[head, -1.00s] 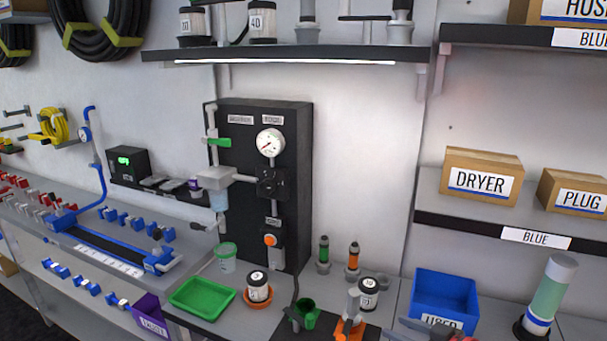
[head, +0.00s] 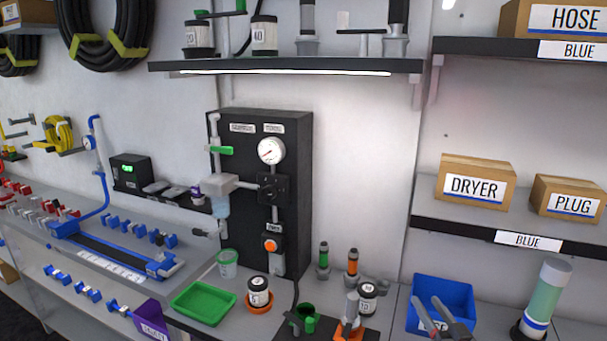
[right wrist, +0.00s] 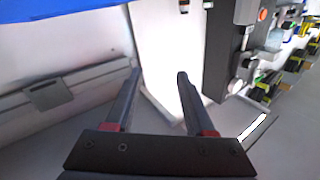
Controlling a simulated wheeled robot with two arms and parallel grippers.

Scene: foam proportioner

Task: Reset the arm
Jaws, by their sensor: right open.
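My right gripper (head: 440,318) shows at the lower right of the head view, with its two grey fingers in front of the blue bin. In the right wrist view its two dark fingers (right wrist: 158,78) stand apart with nothing between them. My left gripper is in neither view. The black panel (head: 262,190) with a round gauge (head: 271,150), a green-handled valve and an orange button stands upright against the wall, apart from my right gripper.
A blue bin (head: 459,290) and a green-bodied cylinder (head: 548,292) stand at the lower right. A green tray (head: 204,303), a jar (head: 258,291) and small fittings crowd the bench front. Boxes, including DRYER (head: 475,186), fill the right shelves. The wall between panel and shelves is clear.

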